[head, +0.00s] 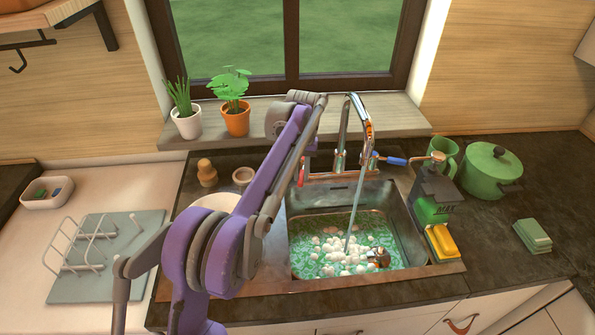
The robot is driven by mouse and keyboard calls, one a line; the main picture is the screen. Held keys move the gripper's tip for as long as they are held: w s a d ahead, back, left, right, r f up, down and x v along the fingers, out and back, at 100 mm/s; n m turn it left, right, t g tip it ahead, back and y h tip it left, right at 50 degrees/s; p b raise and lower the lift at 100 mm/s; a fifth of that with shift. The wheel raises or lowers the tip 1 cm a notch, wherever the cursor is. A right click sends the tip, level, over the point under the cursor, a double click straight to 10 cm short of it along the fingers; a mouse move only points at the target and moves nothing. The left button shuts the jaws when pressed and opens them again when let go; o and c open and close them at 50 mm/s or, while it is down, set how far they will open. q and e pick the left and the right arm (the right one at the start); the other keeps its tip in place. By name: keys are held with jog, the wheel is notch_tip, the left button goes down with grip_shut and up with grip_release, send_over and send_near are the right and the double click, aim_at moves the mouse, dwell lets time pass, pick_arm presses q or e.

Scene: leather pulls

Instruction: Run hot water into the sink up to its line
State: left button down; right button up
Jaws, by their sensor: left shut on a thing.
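The steel sink (413,236) holds greenish water (310,262) with white foam floating on it. I cannot make out a fill line. A stream of water (356,210) falls from the chrome faucet (361,115) into the foam. A red tap lever (300,179) is at the left of the faucet, partly hidden by my purple left arm. A blue tap lever (391,161) sticks out to the right. My left gripper (304,164) is at the red lever and shut on it; its fingers are mostly hidden. My right gripper is not in view.
A copper-coloured object (378,257) sits in the water. A dark caddy (437,190) and yellow sponge (441,242) stand right of the sink, near a green pot (490,170). Potted plants (235,118) stand on the sill. A dish rack (85,247) is at left.

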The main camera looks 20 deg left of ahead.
pick_arm(q)
jog(key=shift+d+n, duration=0.1)
jog(key=shift+n, duration=0.2)
jog(key=c, duration=0.8)
grip_release()
notch_tip(320, 180, up, 11)
jog(key=shift+f+p, duration=0.1)
jog(key=shift+p, duration=0.7)
